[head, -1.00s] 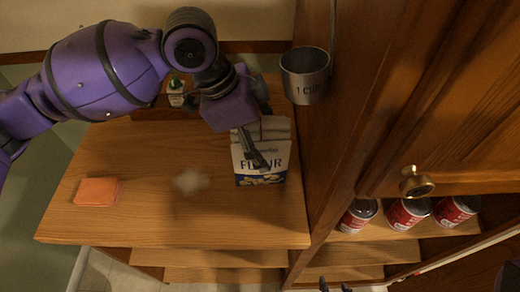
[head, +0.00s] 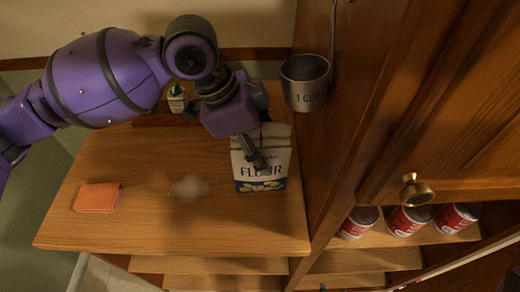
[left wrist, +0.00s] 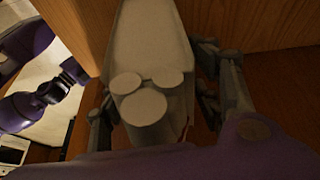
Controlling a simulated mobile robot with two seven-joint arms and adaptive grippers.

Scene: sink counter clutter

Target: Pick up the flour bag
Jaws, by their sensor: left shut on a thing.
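The flour bag (head: 260,170) is white and blue with "FLOUR" on its front and a folded top. It stands near the right end of the wooden counter (head: 140,215). My left gripper (head: 253,155) reaches down over it from behind and is shut on it, with one dark finger across its front. In the left wrist view the pale bag (left wrist: 150,50) fills the space between the fingers. The far finger is mostly hidden in the head view. I cannot make out a gap under the bag. My right gripper is not clearly seen.
A tall wooden cabinet stands close right of the bag, with a metal measuring cup (head: 305,85) hanging beside it. An orange sponge (head: 97,197) and a whitish patch (head: 190,187) are on the counter. A small bottle (head: 177,98) stands behind. Red cans (head: 408,220) sit on a lower shelf.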

